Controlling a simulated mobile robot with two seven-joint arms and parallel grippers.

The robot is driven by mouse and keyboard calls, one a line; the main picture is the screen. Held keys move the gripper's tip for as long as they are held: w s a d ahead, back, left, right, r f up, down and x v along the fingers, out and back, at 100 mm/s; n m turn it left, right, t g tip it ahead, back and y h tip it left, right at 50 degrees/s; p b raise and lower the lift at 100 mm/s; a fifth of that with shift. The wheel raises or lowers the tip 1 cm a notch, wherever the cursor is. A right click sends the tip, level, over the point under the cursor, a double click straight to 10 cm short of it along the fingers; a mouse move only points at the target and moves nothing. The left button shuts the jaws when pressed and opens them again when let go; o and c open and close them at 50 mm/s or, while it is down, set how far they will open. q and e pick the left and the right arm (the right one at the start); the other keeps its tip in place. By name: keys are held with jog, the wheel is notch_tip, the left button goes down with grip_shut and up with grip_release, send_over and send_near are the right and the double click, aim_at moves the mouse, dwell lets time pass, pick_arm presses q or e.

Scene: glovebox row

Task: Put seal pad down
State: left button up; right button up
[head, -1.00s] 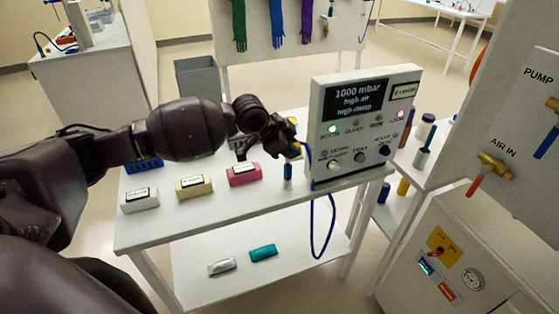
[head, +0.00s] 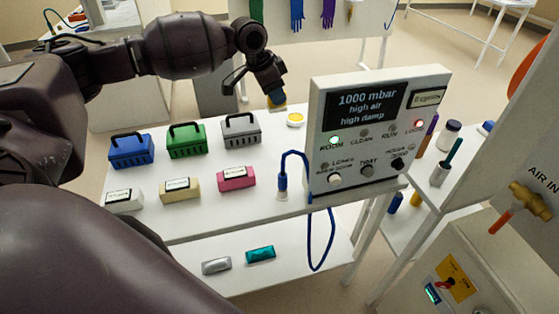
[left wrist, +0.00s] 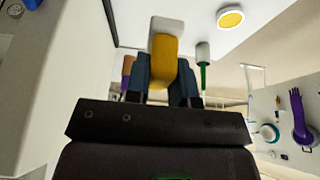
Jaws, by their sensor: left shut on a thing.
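My left gripper (head: 272,96) is shut on a yellow pad, which I take to be the seal pad (left wrist: 163,62). In the left wrist view the pad sits between the two dark fingers, with a whitish block at its far end. In the head view only a small yellowish part shows below the fingertips, above the back of the white table (head: 230,215). I cannot tell its exact height there. A white round dish with a yellow top (head: 295,119) stands on the table just right of and below the gripper. My right gripper is not in view.
Blue (head: 131,149), green (head: 187,140) and grey (head: 240,130) handled baskets stand left of the gripper. White, tan and pink labelled blocks lie in front. The control panel (head: 378,130) stands to the right, with a blue cable (head: 283,180) beside it.

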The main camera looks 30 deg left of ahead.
pick_arm(q)
jog(key=shift+s, duration=0.1)
jog(key=shift+f, duration=0.1)
notch_tip(320, 180, down, 15)
jog(key=shift+f+b, duration=0.1)
jog(key=shift+b, duration=0.3)
jog(key=shift+f, duration=0.75)
notch_tip(320, 180, down, 3)
jog(key=shift+r, duration=0.15)
jog(key=o, duration=0.9)
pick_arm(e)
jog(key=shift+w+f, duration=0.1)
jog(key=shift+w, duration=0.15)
